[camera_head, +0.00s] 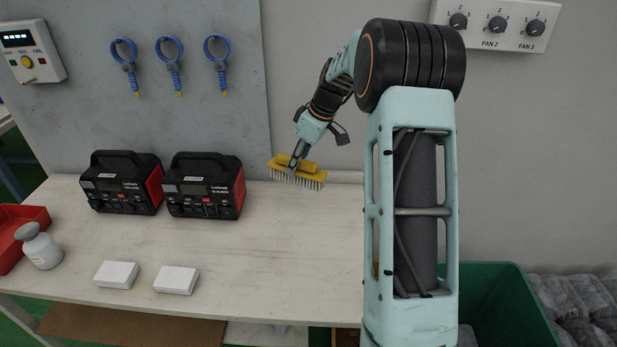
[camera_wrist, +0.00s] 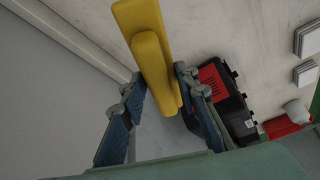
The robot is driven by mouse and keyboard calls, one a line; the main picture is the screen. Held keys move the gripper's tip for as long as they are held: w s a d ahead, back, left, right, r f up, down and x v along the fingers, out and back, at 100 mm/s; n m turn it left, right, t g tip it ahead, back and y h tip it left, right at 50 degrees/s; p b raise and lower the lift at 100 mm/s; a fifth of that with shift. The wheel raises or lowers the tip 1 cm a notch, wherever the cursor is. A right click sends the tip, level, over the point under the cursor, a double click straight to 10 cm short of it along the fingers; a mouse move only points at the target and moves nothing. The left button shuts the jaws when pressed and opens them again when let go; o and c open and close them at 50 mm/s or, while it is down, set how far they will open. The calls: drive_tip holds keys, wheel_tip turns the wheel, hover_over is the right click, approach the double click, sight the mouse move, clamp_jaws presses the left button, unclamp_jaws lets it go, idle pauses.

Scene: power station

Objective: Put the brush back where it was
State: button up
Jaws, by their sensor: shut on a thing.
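The brush (camera_head: 309,180) has a yellow body and pale bristles that point down. My gripper (camera_head: 297,158) is shut on it from above and holds it near the back of the white table (camera_head: 270,250). I cannot tell whether the bristles touch the table. In the wrist view the yellow brush (camera_wrist: 142,35) lies between the two blue-padded fingers of my gripper (camera_wrist: 158,88), and its bristles are hidden.
Two black-and-red power units (camera_head: 122,182) (camera_head: 205,185) stand left of the brush. The table's middle is clear. A green crate (camera_head: 500,300) stands right.

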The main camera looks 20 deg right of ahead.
drive_tip(key=w+d+f, duration=0.1)
drive_tip(key=f, duration=0.1)
drive_tip(key=w+d+f, duration=0.2)
drive_tip(key=f, duration=0.1)
drive_tip(key=w+d+f, duration=0.2)
drive_tip(key=shift+w+d+f, duration=0.15)
drive_tip(key=shift+w+f, duration=0.05)
drive_tip(key=shift+f, duration=1.45)
drive_tip(key=o, duration=0.5)
drive_tip(key=shift+f, duration=0.15)
drive_tip(key=o, duration=0.5)
drive_tip(key=shift+c, duration=0.2)
drive_tip(key=shift+r, duration=0.25)
drive_tip(key=v, duration=1.2)
drive_tip(key=shift+p, duration=0.3)
